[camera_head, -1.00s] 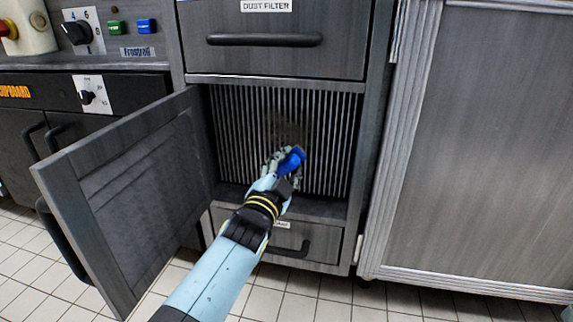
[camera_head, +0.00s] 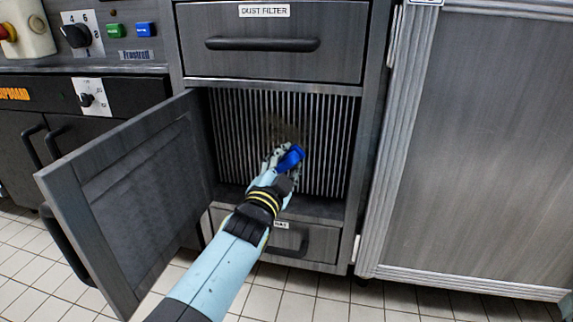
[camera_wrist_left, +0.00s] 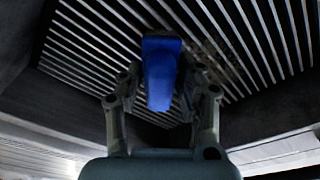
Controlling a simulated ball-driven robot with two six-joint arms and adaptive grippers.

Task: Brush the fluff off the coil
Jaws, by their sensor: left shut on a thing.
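The coil (camera_head: 330,135) is a panel of upright metal fins inside an open compartment. It also shows as slanted bright fins in the left wrist view (camera_wrist_left: 240,35). A dark brownish patch of fluff (camera_head: 284,128) lies on the fins near the middle, just above my left gripper (camera_head: 280,158). My left gripper is shut on a blue brush (camera_head: 291,158) and holds it in front of the coil. The brush stands between the fingers in the left wrist view (camera_wrist_left: 160,72). Its bristles are hidden, so I cannot tell if it touches the fins. My right gripper is not in view.
The compartment door (camera_head: 125,190) stands open to the left. A drawer labelled DUST FILTER (camera_head: 270,60) is above, and another drawer (camera_head: 310,248) is below. A large grey cabinet (camera_head: 480,150) stands at the right. Tiled floor (camera_head: 300,300) lies in front.

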